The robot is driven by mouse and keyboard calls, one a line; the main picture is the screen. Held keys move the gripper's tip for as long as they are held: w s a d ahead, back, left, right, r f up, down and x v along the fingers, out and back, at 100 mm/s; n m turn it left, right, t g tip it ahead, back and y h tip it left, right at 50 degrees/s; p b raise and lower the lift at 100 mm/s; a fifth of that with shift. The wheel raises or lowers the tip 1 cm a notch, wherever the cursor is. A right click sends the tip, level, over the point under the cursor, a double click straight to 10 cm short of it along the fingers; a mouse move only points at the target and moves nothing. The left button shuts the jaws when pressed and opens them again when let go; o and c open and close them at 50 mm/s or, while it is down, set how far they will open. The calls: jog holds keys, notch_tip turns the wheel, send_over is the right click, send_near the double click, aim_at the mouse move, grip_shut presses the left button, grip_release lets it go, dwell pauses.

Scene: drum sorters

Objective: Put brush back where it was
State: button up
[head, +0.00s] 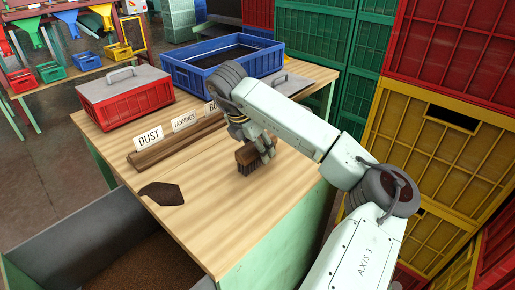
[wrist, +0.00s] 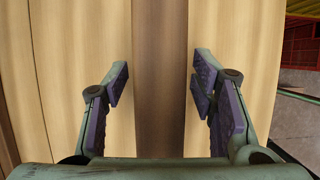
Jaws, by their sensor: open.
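The brush (head: 246,158), with a brown wooden back and dark bristles pointing down, appears to stand on the wooden tabletop right of the middle. My gripper (head: 263,152) is at the brush in the head view and hides part of its right side. In the wrist view, a long brown strip, apparently the brush's back (wrist: 160,70), runs between the two purple-padded fingers of my open gripper (wrist: 159,88). A gap shows on each side of the strip, so the fingers look apart from it.
A wooden rack (head: 178,143) with cards, two reading DUST and FANNINGS, lies left of the brush. A dark flat piece (head: 162,193) lies near the front-left edge. A lidded red crate (head: 126,100) and a blue crate (head: 189,78) stand behind. The front tabletop is clear.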

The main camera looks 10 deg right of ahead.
jog(key=b+v, duration=0.2)
jog(key=v, duration=0.9)
jog(key=shift+s+a+r+b, duration=0.1)
jog(key=shift+r+b, duration=0.2)
jog(key=shift+f, duration=0.1)
